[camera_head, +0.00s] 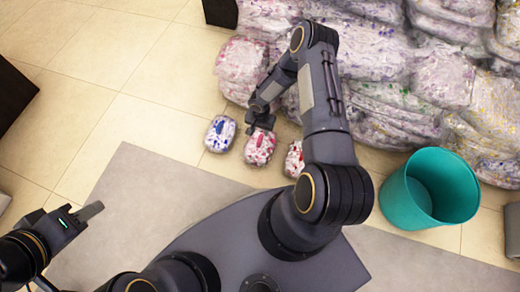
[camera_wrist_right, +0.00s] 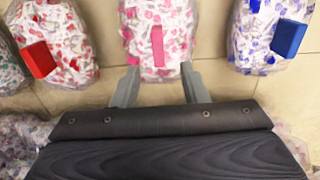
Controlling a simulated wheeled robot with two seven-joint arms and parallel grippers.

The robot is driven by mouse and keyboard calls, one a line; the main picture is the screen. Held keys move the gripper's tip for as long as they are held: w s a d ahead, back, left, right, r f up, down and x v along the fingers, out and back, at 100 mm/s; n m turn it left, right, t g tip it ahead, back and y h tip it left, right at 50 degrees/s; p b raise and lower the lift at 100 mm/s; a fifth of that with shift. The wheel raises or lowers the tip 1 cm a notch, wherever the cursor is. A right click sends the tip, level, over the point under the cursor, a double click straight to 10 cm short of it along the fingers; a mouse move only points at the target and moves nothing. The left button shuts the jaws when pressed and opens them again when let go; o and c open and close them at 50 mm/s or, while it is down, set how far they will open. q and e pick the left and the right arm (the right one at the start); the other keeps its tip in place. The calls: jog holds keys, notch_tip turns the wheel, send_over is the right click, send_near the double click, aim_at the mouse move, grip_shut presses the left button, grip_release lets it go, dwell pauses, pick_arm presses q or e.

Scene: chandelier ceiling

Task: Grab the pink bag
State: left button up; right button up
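The pink bag (camera_head: 260,148) is a small white package with pink print and a pink strip on top. It lies on the floor in the middle of a row in the head view. In the right wrist view the pink bag (camera_wrist_right: 158,38) is straight ahead at the top centre. My right gripper (camera_wrist_right: 158,84) is open, its two fingers apart at the near end of the bag, with nothing held. Whether the fingertips touch the bag I cannot tell. My left gripper (camera_head: 85,212) is at the left, over the floor, away from the bags; its finger opening is not clear.
A blue-printed bag (camera_head: 220,134) and a red-printed bag (camera_head: 294,160) lie on either side of the pink one. Large stacks of wrapped bundles (camera_head: 440,75) fill the back right. A teal bin (camera_head: 428,190) stands at the right.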

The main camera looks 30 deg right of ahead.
aim_at(260, 139)
jog(key=f+b, duration=0.1)
jog(key=f, duration=0.1)
jog(key=f+b, duration=0.1)
jog(key=f, duration=0.2)
jog(key=f+b, duration=0.1)
jog(key=f, duration=0.1)
jog(key=shift+s+a+f, duration=0.15)
jog(key=shift+s+a, duration=0.05)
jog(key=shift+s, duration=0.1)
grip_shut()
